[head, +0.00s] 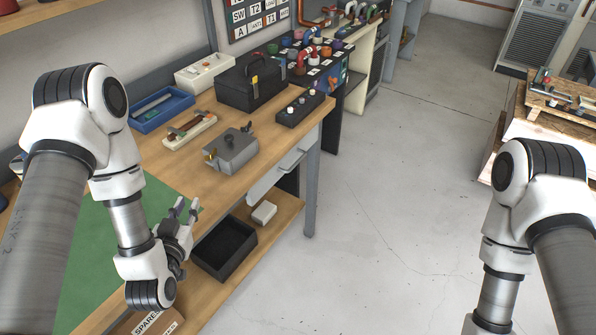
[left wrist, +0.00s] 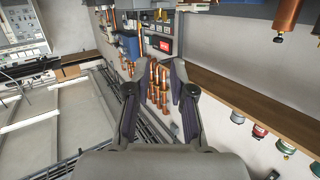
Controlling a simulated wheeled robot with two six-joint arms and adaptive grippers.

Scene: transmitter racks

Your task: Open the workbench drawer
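The workbench (head: 290,130) has a wooden top and runs along the left of the head view. Its drawer has a light grey front (head: 268,184) below the top's front edge, with a bar handle (head: 293,161). The drawer looks shut. My left gripper (head: 187,206) is open and empty near the bench's front edge, nearer to me than the drawer and apart from the handle. In the left wrist view its two fingers (left wrist: 154,82) stand apart with nothing between them, and the drawer does not show there. My right arm is at the right, but its gripper is out of view.
A grey metal box (head: 232,152), a black toolbox (head: 250,84) and a blue tray (head: 160,108) stand on the bench. A black bin (head: 224,250) sits on the lower shelf (head: 272,226). A grey bench leg (head: 311,190) stands beyond the drawer. The floor (head: 400,200) is clear.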

